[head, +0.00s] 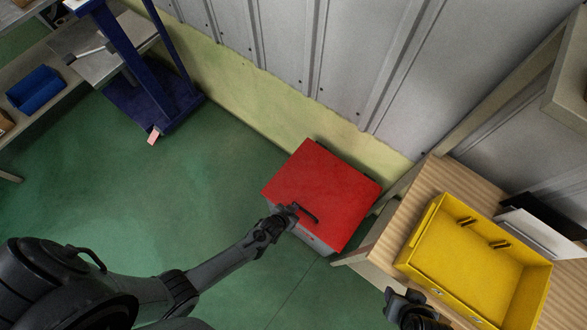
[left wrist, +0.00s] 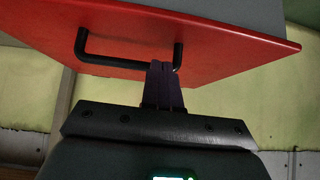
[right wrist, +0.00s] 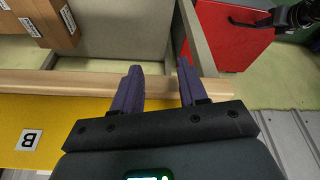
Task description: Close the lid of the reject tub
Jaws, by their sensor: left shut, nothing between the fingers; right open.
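The reject tub (head: 313,241) is a grey box on the green floor against the wall, under a red lid (head: 335,185) with a black bar handle (head: 308,214). The lid lies over the tub's top; I cannot tell whether it is fully seated. My left gripper (head: 292,208) is shut and empty, its fingertips at the handle. In the left wrist view the shut fingers (left wrist: 163,70) are close to one end of the handle (left wrist: 100,58); contact is unclear. My right gripper (right wrist: 158,80) is open and empty near the wooden bench, well apart from the lid (right wrist: 222,42).
A wooden bench (head: 383,235) with a yellow tray (head: 480,262) stands right of the tub. A blue stand (head: 150,95) and a shelf with a blue bin (head: 35,90) are at upper left. The green floor left of the tub is clear.

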